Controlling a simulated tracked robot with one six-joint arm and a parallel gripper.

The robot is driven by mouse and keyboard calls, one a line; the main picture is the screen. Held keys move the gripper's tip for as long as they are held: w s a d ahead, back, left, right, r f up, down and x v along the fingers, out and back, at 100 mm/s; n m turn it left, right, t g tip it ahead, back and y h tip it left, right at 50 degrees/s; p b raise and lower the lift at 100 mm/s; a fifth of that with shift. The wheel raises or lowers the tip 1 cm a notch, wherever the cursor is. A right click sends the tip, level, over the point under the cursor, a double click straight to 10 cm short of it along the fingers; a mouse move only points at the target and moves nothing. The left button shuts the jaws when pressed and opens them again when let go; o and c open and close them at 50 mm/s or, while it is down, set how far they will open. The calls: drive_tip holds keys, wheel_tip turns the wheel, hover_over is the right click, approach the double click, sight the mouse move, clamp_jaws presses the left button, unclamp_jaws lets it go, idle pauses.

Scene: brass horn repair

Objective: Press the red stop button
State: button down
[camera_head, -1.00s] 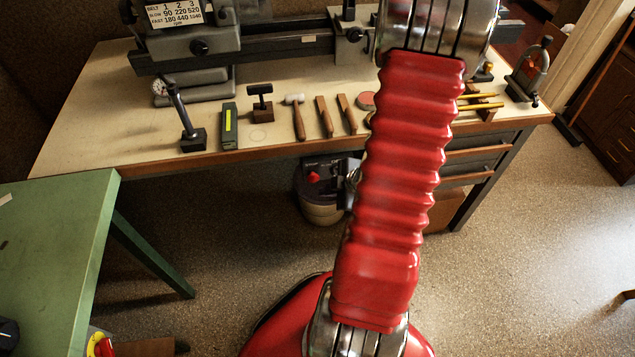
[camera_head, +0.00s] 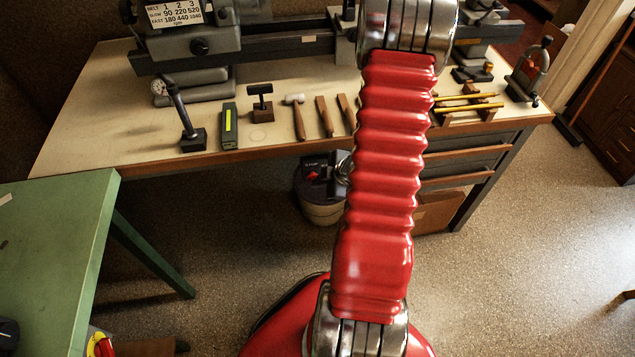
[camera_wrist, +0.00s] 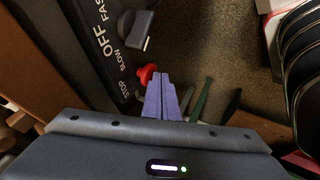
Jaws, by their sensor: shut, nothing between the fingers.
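The red stop button (camera_wrist: 147,74) shows in the wrist view, a small round red knob near the word STOP on a black panel (camera_wrist: 92,50) with white lettering. My gripper (camera_wrist: 163,76) has its purple fingers shut together and empty. In the picture the fingertips are just right of and slightly below the button, very close to it. I cannot tell whether they touch it. In the head view my arm hides most of the gripper area. A small red spot (camera_head: 312,175) shows on dark parts under the bench there; I cannot tell whether it is the button.
A grey lever (camera_wrist: 138,30) sticks out beside the panel's lettering. The bench (camera_head: 90,130) carries a lathe (camera_head: 190,40), a hammer (camera_head: 297,115) and several hand tools. A bucket (camera_head: 322,210) stands beneath. A green table (camera_head: 50,240) is at left. The floor at right is open.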

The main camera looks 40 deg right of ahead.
drive_tip(key=shift+w+d+r, duration=0.1)
drive_tip(key=shift+w+d, duration=0.65)
drive_tip(key=shift+w, duration=0.25)
drive_tip(key=s+a+r, duration=0.2)
drive_tip(key=s+r, duration=0.5)
drive_tip(key=s, duration=0.3)
drive_tip(key=shift+a+r, duration=0.2)
drive_tip(key=shift+r, duration=0.05)
idle(0.7)
